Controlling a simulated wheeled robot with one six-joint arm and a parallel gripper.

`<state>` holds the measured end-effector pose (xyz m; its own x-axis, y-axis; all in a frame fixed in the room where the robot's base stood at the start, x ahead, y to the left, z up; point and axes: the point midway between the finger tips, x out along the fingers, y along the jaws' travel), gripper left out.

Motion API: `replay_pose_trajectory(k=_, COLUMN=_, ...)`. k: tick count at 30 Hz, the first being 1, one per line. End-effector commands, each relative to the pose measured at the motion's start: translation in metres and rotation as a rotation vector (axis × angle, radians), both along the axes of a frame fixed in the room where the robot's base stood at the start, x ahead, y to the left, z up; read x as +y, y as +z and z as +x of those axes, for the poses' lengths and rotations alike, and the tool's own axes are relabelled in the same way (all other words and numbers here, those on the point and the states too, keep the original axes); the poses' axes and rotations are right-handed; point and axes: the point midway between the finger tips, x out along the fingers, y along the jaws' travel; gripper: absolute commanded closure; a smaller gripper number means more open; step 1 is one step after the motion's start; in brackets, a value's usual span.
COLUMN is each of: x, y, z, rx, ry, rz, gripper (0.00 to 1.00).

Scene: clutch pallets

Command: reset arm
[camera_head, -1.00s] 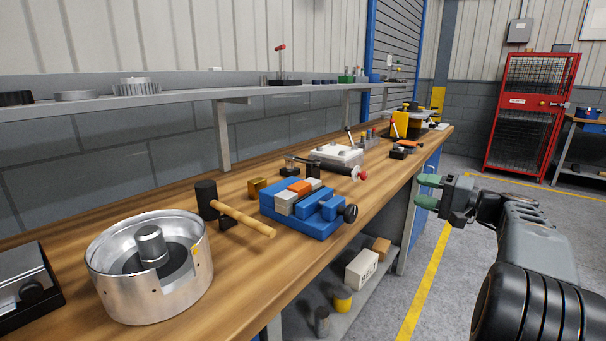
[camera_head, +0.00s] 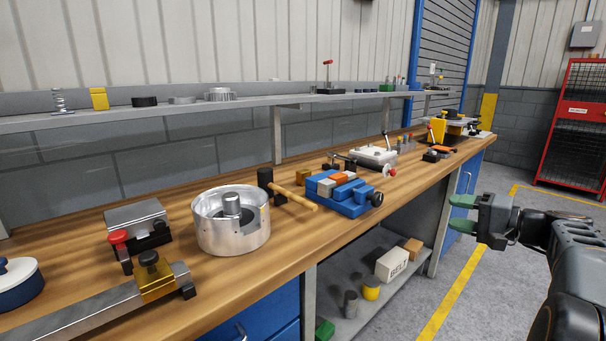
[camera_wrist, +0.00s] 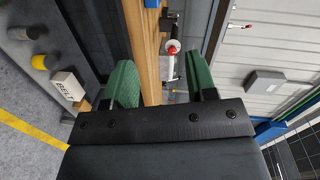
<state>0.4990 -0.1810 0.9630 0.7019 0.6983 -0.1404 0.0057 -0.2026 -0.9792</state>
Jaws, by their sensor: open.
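My gripper (camera_head: 463,213) is at the right of the head view, over the floor just off the bench's front edge. Its two green fingers are apart with nothing between them. In the wrist view my gripper (camera_wrist: 163,88) also shows open, with the bench edge and a red-ended rod seen beyond the gap. My arm reaches in from the right and touches nothing that I can see.
The wooden bench (camera_head: 110,227) holds a silver housing (camera_head: 232,240), a mallet (camera_head: 290,195), a blue vise (camera_head: 352,203) and a white box-like fixture (camera_head: 374,157). A BELT box (camera_head: 392,265) sits on the lower shelf. A red cage (camera_head: 578,135) stands behind open floor.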

Motion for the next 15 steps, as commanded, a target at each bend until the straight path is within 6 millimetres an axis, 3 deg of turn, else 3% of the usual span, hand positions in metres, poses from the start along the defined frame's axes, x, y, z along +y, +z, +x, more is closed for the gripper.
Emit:
replay_pose_trajectory(k=1, x=0.011, y=0.009, z=-0.001, rx=0.027, ry=0.012, rz=-0.02, gripper=0.48)
replay_pose_trajectory(k=8, x=0.068, y=0.017, z=-0.014, rx=0.193, ry=0.073, rz=-0.15, gripper=0.48)
replay_pose_trajectory(k=11, x=0.098, y=0.021, z=-0.028, rx=0.277, ry=0.107, rz=-0.242, gripper=0.48)
replay_pose_trajectory(k=15, x=0.143, y=0.033, z=-0.063, rx=0.402, ry=0.167, rz=-0.445, gripper=0.48)
